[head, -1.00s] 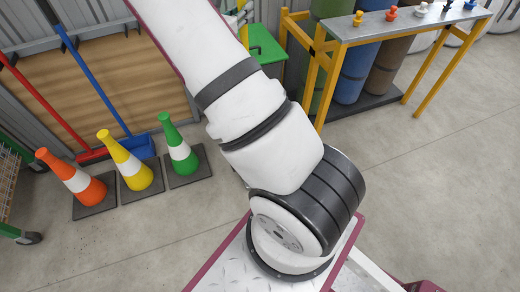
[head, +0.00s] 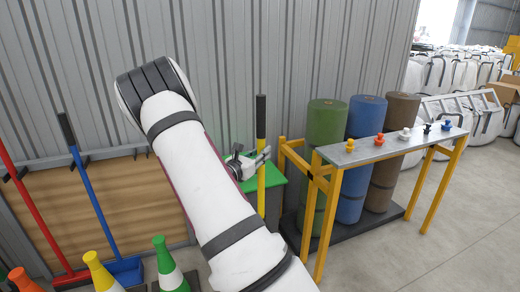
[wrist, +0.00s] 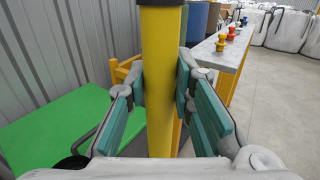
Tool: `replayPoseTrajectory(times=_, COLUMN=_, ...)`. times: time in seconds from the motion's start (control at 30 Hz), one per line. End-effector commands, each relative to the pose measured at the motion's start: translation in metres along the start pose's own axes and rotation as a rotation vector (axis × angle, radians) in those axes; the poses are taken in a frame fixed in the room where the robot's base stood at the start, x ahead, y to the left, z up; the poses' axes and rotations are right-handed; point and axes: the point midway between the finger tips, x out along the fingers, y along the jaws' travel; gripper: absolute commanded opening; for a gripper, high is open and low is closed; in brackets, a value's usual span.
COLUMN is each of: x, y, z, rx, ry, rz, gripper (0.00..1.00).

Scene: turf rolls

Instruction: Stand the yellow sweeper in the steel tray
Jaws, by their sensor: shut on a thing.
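The yellow sweeper (head: 261,188) shows as an upright yellow pole with a black top end, in front of the grey wall. In the wrist view the yellow pole (wrist: 161,60) runs vertically between the green finger pads of my gripper (wrist: 160,95). The sweeper's head is out of sight. I cannot make out a steel tray for certain.
A green surface (wrist: 50,130) lies beside the pole. A yellow-legged bench with a grey top (head: 365,150) and coloured knobs stands right, before green, blue and brown rolls. Red (head: 40,220) and blue (head: 92,195) sweepers lean left, near traffic cones. Right floor is clear.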

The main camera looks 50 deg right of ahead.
Motion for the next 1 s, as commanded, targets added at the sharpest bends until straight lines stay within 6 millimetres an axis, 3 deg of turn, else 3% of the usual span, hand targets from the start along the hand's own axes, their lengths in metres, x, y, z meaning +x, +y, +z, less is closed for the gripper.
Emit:
replayPoseTrajectory(times=0.17, x=0.001, y=0.000, z=-0.004, rx=0.003, ry=-0.009, rz=-0.001, gripper=0.00)
replayPoseTrajectory(times=0.5, x=0.001, y=0.000, z=-0.038, rx=0.002, ry=-0.008, rz=0.000, gripper=0.00)
replayPoseTrajectory(times=0.87, x=0.001, y=0.000, z=-0.040, rx=0.003, ry=-0.008, rz=0.000, gripper=0.00)
replayPoseTrajectory(times=0.9, x=0.000, y=0.000, z=-0.043, rx=0.000, ry=-0.002, rz=0.001, gripper=0.27)
replayPoseTrajectory(times=0.97, x=0.000, y=0.000, z=-0.043, rx=0.001, ry=-0.001, rz=0.001, gripper=0.40)
replayPoseTrajectory(times=1.0, x=0.000, y=0.000, z=-0.043, rx=0.001, ry=-0.001, rz=0.001, gripper=0.42)
